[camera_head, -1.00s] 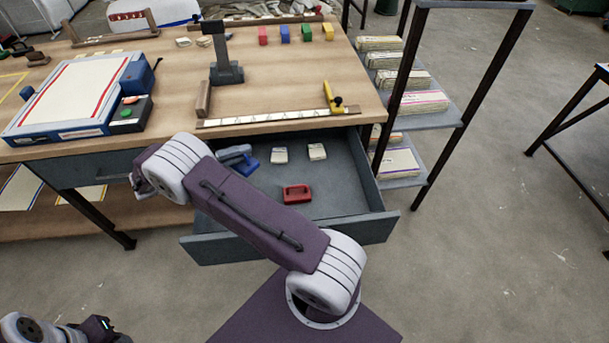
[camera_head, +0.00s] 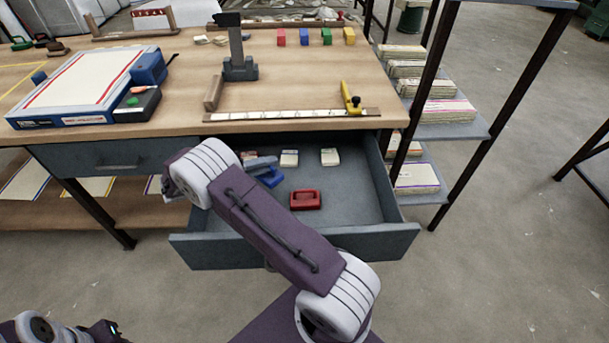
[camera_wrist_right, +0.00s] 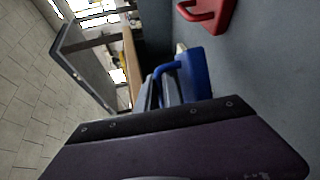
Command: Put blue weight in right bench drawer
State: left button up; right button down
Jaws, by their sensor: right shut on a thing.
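The blue weight (camera_head: 270,178) is inside the open right bench drawer (camera_head: 350,235), left of the red weight. My right gripper (camera_head: 258,164) reaches into the drawer from the left side and is shut on the blue weight. My forearm hides part of the drawer's left side. In the right wrist view the blue weight (camera_wrist_right: 196,76) shows just beyond the gripper body, with its handle toward the fingers. Whether it touches the drawer floor is hard to tell. My left gripper (camera_head: 105,332) is at the bottom left, its fingers unclear.
The red weight (camera_head: 305,200) and two small pale blocks (camera_head: 289,159) share the drawer. The red weight also shows in the wrist view (camera_wrist_right: 212,14). A shelf rack (camera_head: 450,125) stands right of the bench.

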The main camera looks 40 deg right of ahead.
jog(key=d+r+b+x, duration=0.1)
jog(key=r+b+x, duration=0.2)
jog(key=x, duration=1.2)
jog(key=shift+f+b, duration=1.1)
jog(key=shift+f, duration=2.55)
jog(key=shift+r, duration=0.1)
